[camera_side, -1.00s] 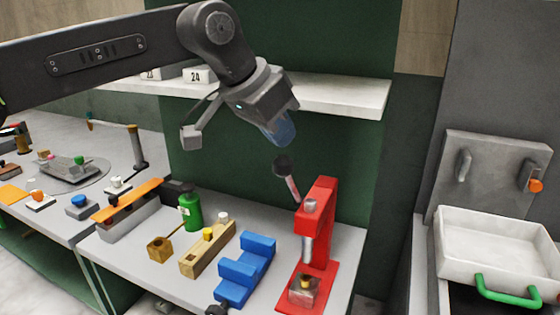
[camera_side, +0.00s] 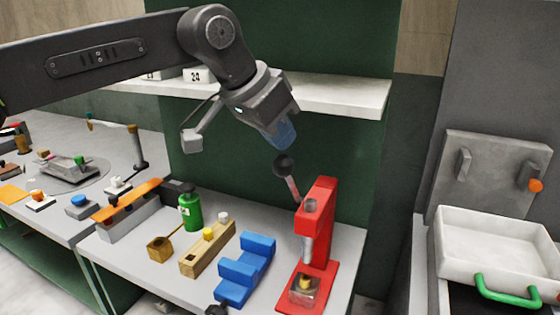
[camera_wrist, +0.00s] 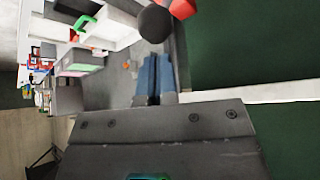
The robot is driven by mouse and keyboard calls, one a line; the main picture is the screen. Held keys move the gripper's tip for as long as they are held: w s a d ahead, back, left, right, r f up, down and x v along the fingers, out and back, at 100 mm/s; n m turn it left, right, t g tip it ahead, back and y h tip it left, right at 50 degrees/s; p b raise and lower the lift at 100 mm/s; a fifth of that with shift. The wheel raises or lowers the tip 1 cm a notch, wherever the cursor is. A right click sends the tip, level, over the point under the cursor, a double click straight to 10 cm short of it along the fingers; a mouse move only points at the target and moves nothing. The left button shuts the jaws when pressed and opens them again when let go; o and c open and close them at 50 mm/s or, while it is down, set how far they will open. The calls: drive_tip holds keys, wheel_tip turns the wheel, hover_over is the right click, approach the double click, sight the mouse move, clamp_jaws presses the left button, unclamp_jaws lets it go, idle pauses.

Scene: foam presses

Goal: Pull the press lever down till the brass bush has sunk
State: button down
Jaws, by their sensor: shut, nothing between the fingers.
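The red press (camera_side: 318,232) stands at the right end of the bench. Its lever (camera_side: 292,188) rises up and left from the press head and ends in a dark ball knob (camera_side: 284,165). The brass bush (camera_side: 305,282) sits on a block on the press base, below the grey ram, and stands proud of it. My gripper (camera_side: 284,143) is shut and empty, with its blue fingers just above the knob; I cannot tell if they touch it. In the wrist view the fingers (camera_wrist: 154,75) point toward the dark knob (camera_wrist: 155,23), with the red press (camera_wrist: 182,8) beside it.
A blue V-shaped block (camera_side: 245,270), a wooden block with pegs (camera_side: 208,250) and a green bottle (camera_side: 191,208) stand left of the press. A white shelf (camera_side: 340,97) runs behind my gripper. A white tray (camera_side: 495,228) is at the far right.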

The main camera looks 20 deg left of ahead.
drive_tip(key=shift+f, duration=0.95)
